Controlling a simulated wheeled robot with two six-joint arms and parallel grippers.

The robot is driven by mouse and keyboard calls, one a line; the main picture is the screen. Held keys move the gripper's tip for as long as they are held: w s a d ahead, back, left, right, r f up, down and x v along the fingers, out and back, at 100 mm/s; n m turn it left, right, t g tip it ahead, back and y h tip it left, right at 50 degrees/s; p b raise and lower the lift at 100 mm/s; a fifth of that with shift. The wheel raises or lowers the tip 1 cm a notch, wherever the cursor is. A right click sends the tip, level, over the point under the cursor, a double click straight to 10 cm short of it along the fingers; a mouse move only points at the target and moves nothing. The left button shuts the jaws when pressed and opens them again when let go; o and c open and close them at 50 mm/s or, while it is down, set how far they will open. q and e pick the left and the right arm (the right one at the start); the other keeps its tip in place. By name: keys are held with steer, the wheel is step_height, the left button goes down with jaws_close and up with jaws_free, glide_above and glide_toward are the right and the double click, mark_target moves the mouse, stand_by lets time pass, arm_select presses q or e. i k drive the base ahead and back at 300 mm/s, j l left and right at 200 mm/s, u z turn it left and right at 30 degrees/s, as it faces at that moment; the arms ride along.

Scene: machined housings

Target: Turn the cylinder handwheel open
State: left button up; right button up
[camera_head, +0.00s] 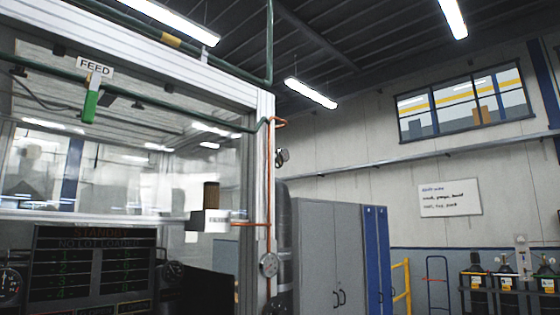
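A tall dark grey cylinder (283,235) stands partly hidden behind the white corner post of the glazed enclosure. A small black fitting (282,157) shows just above it; it may be the handwheel, but it is too small to tell. A dark round part (275,306) sits below the gauge at the bottom edge, partly cut off. Neither of my grippers is in view.
The glazed enclosure (259,120) fills the left, with a FEED sign (95,67), a green lever (90,105) and a dark display board (95,265). Grey cabinets (325,250), a yellow rail (402,285) and several racked gas cylinders (505,278) stand right. The floor is out of view.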

mark_target(278, 159)
steer(key=i+l+u, duration=0.1)
steer(key=u, duration=0.25)
steer(key=l+u, duration=0.3)
steer(key=i+l+u, duration=0.25)
steer(key=l, duration=0.4)
steer(key=i+l+u, duration=0.1)
steer(key=l+u, duration=0.2)
steer(key=l, duration=0.3)
steer(key=l+u, duration=0.25)
steer(key=l, duration=0.45)
steer(key=i+l+u, duration=0.1)
steer(key=l, duration=2.35)
steer(key=i+u, duration=0.05)
